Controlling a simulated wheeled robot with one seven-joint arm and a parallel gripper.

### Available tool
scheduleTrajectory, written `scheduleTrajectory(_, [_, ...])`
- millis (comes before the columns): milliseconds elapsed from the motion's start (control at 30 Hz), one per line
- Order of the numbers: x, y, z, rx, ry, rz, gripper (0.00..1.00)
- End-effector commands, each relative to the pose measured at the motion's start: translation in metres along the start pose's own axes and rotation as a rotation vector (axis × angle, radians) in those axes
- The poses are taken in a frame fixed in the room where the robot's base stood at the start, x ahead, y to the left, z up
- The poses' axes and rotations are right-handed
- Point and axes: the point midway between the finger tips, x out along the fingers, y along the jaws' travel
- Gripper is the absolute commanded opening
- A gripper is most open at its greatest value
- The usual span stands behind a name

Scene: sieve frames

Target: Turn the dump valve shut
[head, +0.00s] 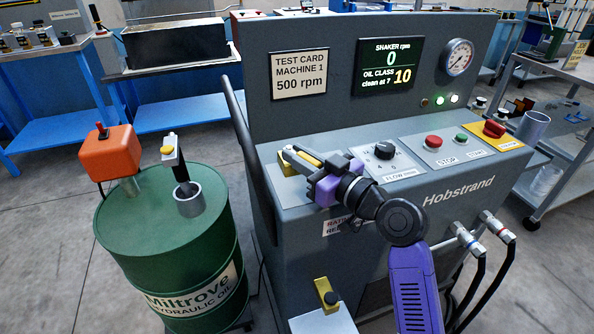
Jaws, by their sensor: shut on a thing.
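My gripper (302,161), with its purple body, reaches to the left over the grey deck of the machine. Its fingers are at a yellow part (312,157) on the deck's left end and are shut on it. The fingers hide much of this part, so I cannot tell its full shape or how far it is turned. No readable label names the dump valve.
A flow knob (384,151), a red stop button (433,142) and a green start button (461,138) sit right of my gripper. The display (388,66) reads 0 rpm and oil class 10. A green oil drum (165,235) stands left.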

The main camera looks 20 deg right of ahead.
Motion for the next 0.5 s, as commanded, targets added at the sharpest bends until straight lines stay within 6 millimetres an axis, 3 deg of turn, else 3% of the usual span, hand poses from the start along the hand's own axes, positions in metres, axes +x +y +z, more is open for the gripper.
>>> scheduleTrajectory(500, [0.0004,0.0026,0.0014,0.001,-0.004,-0.102,0.00])
